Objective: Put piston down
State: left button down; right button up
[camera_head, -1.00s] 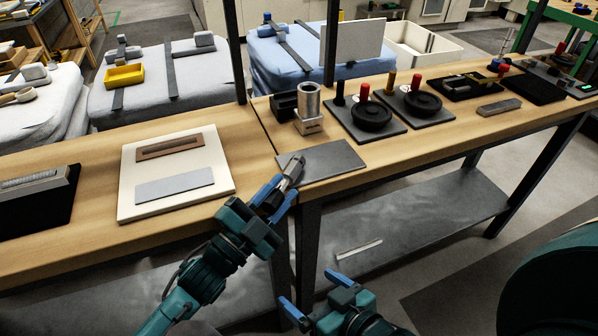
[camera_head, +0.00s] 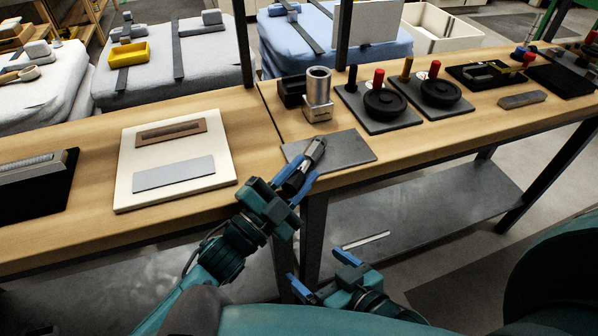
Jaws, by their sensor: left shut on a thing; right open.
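My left gripper (camera_head: 296,182) is shut on the piston (camera_head: 313,153), a small dark grey metallic piece that points up and away from the blue fingers. The fingers hide its lower part. The piston shows over the left part of a flat grey plate (camera_head: 350,150) at the table's front edge. I cannot tell whether it touches the plate. My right gripper (camera_head: 320,272) is open and empty, low in front of the table.
A silver cylinder (camera_head: 319,84) on a block stands behind the plate, beside a black holder (camera_head: 291,92). Two bases with black wheels (camera_head: 386,104) and red knobs stand to the right. A cream board (camera_head: 223,151) lies to the left. Wood around the plate is clear.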

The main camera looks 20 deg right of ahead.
pick_arm(q)
jog(key=c, duration=1.1)
grip_release()
jog(key=shift+c, duration=0.2)
jog(key=shift+r, duration=0.2)
jog(key=v, duration=1.2)
jog(key=shift+w+r, duration=0.1)
